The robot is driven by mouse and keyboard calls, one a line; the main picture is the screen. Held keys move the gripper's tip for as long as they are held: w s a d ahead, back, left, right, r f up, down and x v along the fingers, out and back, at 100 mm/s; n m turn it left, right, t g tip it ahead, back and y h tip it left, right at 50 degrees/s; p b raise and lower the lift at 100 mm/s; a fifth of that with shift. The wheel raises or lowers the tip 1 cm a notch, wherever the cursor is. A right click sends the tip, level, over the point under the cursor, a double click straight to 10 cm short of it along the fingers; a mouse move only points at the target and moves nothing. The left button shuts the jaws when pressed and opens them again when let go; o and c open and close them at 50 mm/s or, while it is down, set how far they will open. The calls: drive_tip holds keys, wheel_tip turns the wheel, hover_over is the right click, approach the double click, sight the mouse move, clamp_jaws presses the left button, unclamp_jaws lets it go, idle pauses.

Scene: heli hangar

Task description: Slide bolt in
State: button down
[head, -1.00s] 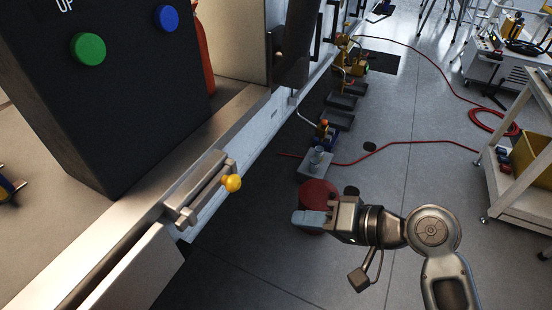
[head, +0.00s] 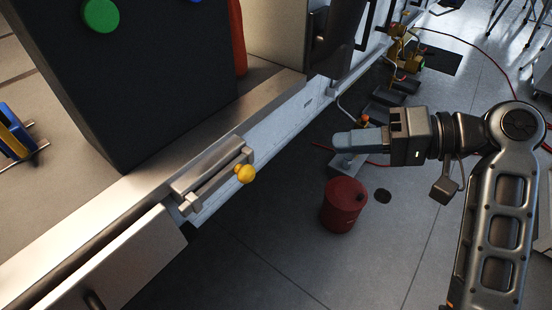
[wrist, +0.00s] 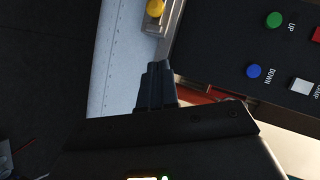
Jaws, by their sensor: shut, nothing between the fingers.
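The bolt is a metal slide bolt (head: 212,176) with a yellow round knob (head: 245,174), fixed on the edge of a long metal sill. The knob is at the bolt's right end in the head view. In the wrist view the yellow knob (wrist: 155,8) and part of the bolt housing (wrist: 172,18) show at the top edge. My gripper (head: 338,145) is shut and empty, to the right of the knob and clear of it, pointing left toward the sill. Its shut fingers (wrist: 157,68) point up toward the bolt in the wrist view, short of the knob.
A dark control box with a green button (head: 100,15) stands on the sill behind the bolt. A light panel (head: 120,262) with a dark handle is at lower left. A red canister (head: 344,204) stands on the floor below my gripper. Open floor lies at lower right.

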drive_tip(key=shift+a, duration=0.1)
drive_tip(key=p, duration=0.1)
approach(217, 185)
drive_tip(key=shift+w+a+f, duration=0.1)
drive_tip(key=shift+w+f, duration=0.15)
drive_tip(key=shift+w, duration=0.65)
drive_tip(key=shift+w+d+f, duration=0.1)
drive_tip(key=shift+w+f, duration=0.15)
drive_tip(key=shift+w, duration=0.65)
drive_tip(key=shift+w+a+f, duration=0.1)
drive_tip(key=shift+w+f, duration=0.15)
drive_tip(key=shift+w, duration=0.65)
drive_tip(key=s+a+p, duration=0.1)
drive_tip(key=s, duration=0.1)
drive_tip(key=s+a+p, duration=0.1)
drive_tip(key=s+a, duration=0.1)
drive_tip(key=shift+s+a+r+p, duration=0.15)
drive_tip(key=shift+s+a+p, duration=0.15)
drive_tip(key=shift+s+a, duration=0.1)
drive_tip(key=shift+s, duration=0.05)
